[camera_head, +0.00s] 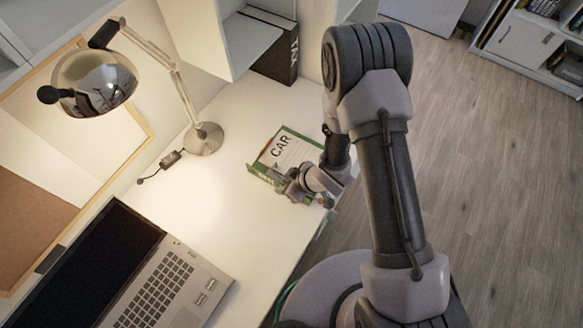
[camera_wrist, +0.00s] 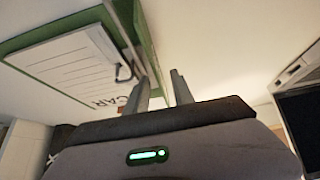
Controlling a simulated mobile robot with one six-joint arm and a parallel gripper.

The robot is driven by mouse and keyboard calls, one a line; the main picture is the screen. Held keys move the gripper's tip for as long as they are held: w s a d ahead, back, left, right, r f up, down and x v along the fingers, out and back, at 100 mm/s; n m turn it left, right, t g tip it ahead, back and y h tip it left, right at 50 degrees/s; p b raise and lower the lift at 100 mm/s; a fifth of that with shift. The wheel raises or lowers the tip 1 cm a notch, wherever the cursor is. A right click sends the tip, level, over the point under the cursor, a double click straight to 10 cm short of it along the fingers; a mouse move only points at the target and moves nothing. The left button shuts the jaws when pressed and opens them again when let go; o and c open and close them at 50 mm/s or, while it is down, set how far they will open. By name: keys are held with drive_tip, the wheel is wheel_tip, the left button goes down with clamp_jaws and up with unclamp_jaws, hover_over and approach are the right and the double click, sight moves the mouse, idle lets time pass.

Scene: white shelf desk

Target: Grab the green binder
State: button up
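The green binder (camera_head: 257,170) rests on the white desk, with a white label reading "CAR" on its upper face. In the wrist view the binder's green edge (camera_wrist: 142,40) runs down towards my gripper, with the label to its left. My gripper (camera_head: 283,188) is low over the desk at the binder's near edge and hides part of it. In the wrist view my gripper's two fingers (camera_wrist: 161,91) stand apart, with the green edge reaching the space between them. I cannot tell whether either finger touches the binder.
A chrome desk lamp (camera_head: 205,138) stands left of the binder, with a cable and small switch beside it. An open laptop (camera_head: 160,290) lies at the front left. A black binder (camera_head: 275,48) stands by the white shelf (camera_head: 225,40).

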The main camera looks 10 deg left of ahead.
drive_tip(key=shift+w+a+f, duration=0.1)
drive_tip(key=shift+a+f, duration=0.1)
drive_tip(key=shift+f, duration=0.15)
drive_tip(key=shift+d+r, duration=0.1)
drive_tip(key=shift+r, duration=0.05)
drive_tip(key=shift+c, duration=0.9)
clamp_jaws()
